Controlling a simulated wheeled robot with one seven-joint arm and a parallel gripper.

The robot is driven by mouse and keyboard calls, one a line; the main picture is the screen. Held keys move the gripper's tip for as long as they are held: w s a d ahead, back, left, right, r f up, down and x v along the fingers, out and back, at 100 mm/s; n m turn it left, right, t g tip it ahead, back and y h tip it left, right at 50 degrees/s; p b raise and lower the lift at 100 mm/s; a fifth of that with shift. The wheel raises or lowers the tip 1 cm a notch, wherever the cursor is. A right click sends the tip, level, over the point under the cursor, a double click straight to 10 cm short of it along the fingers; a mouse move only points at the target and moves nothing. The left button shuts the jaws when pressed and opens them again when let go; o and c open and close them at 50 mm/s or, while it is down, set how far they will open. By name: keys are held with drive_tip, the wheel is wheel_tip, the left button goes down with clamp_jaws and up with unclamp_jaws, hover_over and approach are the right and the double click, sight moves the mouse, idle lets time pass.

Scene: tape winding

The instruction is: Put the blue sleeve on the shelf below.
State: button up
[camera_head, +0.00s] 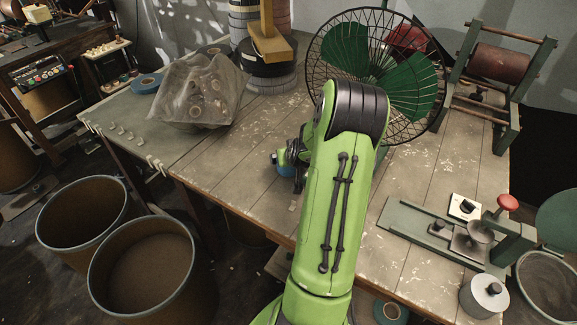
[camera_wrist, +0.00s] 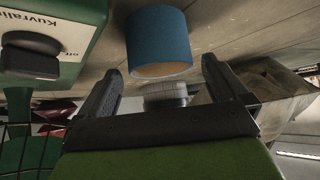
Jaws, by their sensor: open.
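The blue sleeve (camera_wrist: 160,38) is a short hollow cylinder with a tan inner wall. In the wrist view it is at the top centre, in line with the gap between my fingertips. My gripper (camera_wrist: 160,70) is open, with one dark finger on each side of that gap; I cannot tell whether either finger touches the sleeve. In the head view a small blue part of the sleeve (camera_head: 283,170) shows on the workbench (camera_head: 240,175), mostly hidden by my gripper (camera_head: 294,160). The shelf below (camera_head: 278,265) shows only in part beneath the bench's front edge.
A fan (camera_head: 345,50) stands behind my arm. A bag of rolls (camera_head: 200,92) and a blue tape roll (camera_head: 147,83) lie at left. A green-based device (camera_head: 440,232) sits at right. A green box with a knob (camera_wrist: 55,35) is close in the wrist view. Two bins (camera_head: 150,268) (camera_head: 85,212) stand on the floor.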

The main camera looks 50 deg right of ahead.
drive_tip(key=b+x, duration=0.1)
drive_tip(key=x, duration=0.3)
drive_tip(key=shift+w+d+f, duration=0.1)
drive_tip(key=shift+w+f, duration=0.15)
drive_tip(key=shift+f, duration=0.1)
drive_tip(key=shift+s+r, duration=0.1)
drive_tip(key=shift+c, duration=0.5)
drive_tip(key=c, duration=0.9)
